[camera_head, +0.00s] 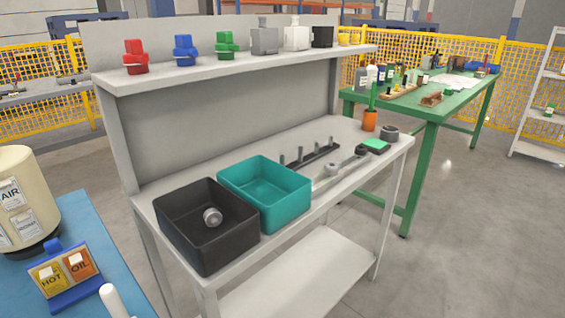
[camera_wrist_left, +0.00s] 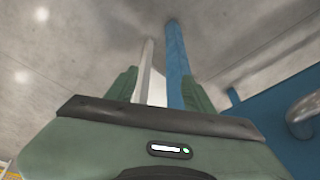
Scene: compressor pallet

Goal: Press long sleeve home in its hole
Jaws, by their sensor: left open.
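My left gripper (camera_wrist_left: 160,78) shows in the left wrist view, its two green fingers apart, with no part clearly held between them. A pale post (camera_wrist_left: 144,70) and a blue post (camera_wrist_left: 176,62) show between and beyond the fingers; I cannot tell how far away they are. I cannot make out the long sleeve or its hole in either view. A white round-topped rod (camera_head: 112,298) stands at the bottom edge of the head view; I cannot tell what it is. Neither gripper shows in the head view.
The grey bench holds a black bin (camera_head: 186,254) with a grey metal part (camera_head: 212,217) inside, and a teal bin (camera_head: 270,215). A blue table (camera_head: 88,224) carries a cream AIR tank (camera_head: 22,195) and HOT/OIL sign (camera_head: 66,272). Floor is free at right.

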